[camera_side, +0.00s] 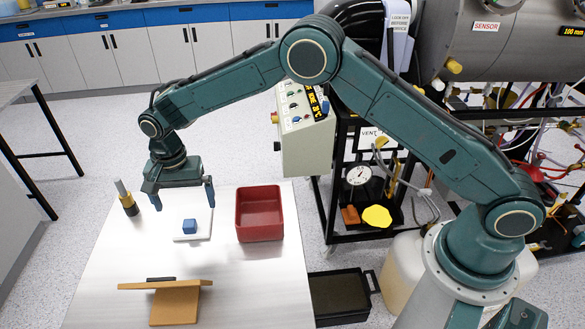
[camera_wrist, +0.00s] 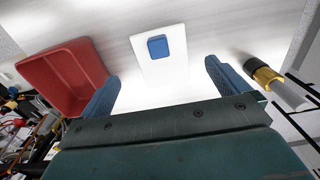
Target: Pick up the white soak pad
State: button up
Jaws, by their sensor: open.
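The white soak pad (camera_side: 205,231) lies flat on the pale table in the side view; it also shows as a white rectangle in the wrist view (camera_wrist: 165,76). A small blue block (camera_side: 190,226) sits on top of the pad, and it shows in the wrist view (camera_wrist: 157,47) near the pad's far end. My gripper (camera_side: 182,198) is open and empty, above the pad. In the wrist view my gripper's blue fingers (camera_wrist: 160,84) stand on either side of the pad's near part, apart from it. The pad's near end is hidden behind the gripper body.
A red tray (camera_side: 258,238) stands right of the pad, also at left in the wrist view (camera_wrist: 60,80). A black, yellow and grey cylinder (camera_side: 127,200) stands upright left of my gripper. Bare table lies between.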

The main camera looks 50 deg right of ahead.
aim_at(189, 219)
jog(key=shift+f, duration=0.9)
jog(key=shift+a+f, duration=0.15)
jog(key=shift+f, duration=2.4)
jog(key=c, duration=0.9)
